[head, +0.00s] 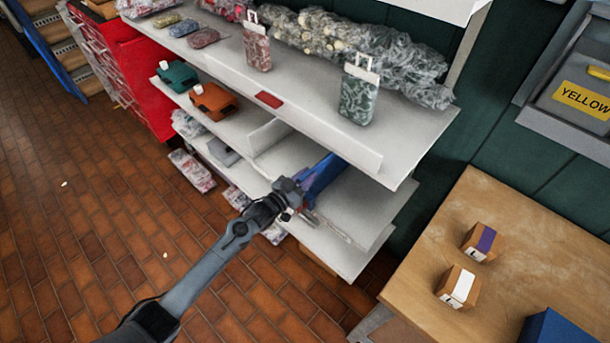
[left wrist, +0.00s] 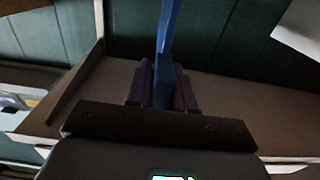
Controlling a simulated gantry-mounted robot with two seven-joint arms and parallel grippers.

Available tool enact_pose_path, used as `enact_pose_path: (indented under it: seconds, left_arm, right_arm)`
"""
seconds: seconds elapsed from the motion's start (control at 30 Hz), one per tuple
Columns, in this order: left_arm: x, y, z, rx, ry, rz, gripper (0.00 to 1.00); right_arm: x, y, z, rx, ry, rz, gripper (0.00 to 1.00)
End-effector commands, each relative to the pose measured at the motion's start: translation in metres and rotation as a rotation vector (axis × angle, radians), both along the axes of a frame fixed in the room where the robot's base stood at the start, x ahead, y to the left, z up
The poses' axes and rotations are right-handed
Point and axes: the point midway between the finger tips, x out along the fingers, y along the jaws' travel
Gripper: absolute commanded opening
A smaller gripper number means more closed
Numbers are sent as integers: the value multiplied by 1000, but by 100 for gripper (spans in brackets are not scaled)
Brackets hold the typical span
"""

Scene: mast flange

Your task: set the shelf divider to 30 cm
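The blue shelf divider (head: 321,174) stands upright on the middle shelf, partly hidden under the white upper shelf and by my left gripper. It also shows edge-on in the left wrist view (left wrist: 165,42). My left gripper (head: 300,190) is at the divider's front end. In the left wrist view its purple fingers (left wrist: 164,85) lie against both sides of the divider, shut on it. A scale or its reading cannot be made out. My right gripper is in neither view.
A low white upright panel (head: 268,135) stands on the same shelf to the left, beside an orange case (head: 213,101) and a green case (head: 178,76). The upper shelf (head: 325,130) overhangs. A wooden table (head: 540,225) with small boxes is at right.

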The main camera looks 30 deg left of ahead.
Motion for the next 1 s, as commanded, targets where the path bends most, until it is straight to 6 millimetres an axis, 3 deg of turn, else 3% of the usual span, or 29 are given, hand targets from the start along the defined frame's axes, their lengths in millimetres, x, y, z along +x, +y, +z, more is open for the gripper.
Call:
enact_pose_path:
  seconds: [0.03, 0.13, 0.57, 1.0]
  left_arm:
    - [0, -1, 1, -1, -4, -2, 29]
    - [0, -1, 1, -1, -2, -2, 43]
    - [-8, 2, 0, 0, 1, 0, 43]
    - [-74, 20, 1, 0, 1, -1, 43]
  right_arm:
    - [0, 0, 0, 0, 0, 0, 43]
    - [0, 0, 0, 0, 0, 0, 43]
    - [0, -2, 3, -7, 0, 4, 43]
    - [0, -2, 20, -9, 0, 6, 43]
